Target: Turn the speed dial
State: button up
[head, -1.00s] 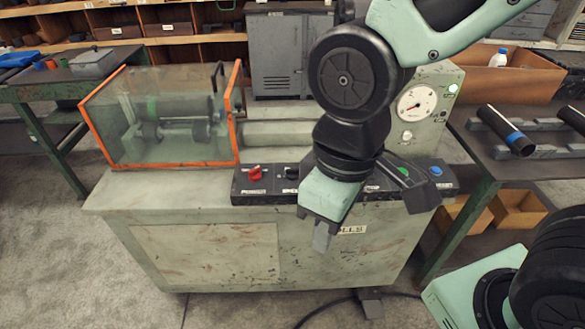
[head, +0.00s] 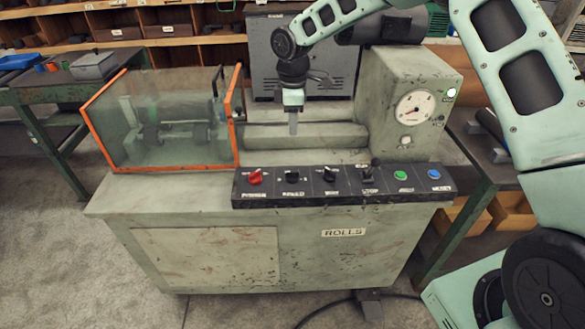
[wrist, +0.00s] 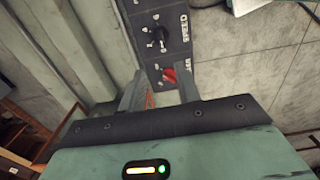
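The speed dial is a black knob (wrist: 158,37) beside the label "SPEED" in the wrist view. In the head view it appears to be the black knob (head: 292,174) just right of the red knob (head: 255,177), though labels there are too small to read. My gripper (head: 293,128) hangs fingers-down behind the control panel, over the machine's trough, apart from the dial. In the wrist view, my gripper (wrist: 160,92) has its fingers apart with nothing between them. The red knob (wrist: 170,76) shows just past the fingertips, with the speed dial beyond it.
An orange-framed clear guard (head: 165,165) stands left. A gauge housing (head: 410,75) rises at right.

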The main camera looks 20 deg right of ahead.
aim_at(292, 172)
notch_tip(292, 172, down, 17)
jog(key=p, duration=0.4)
grip_shut()
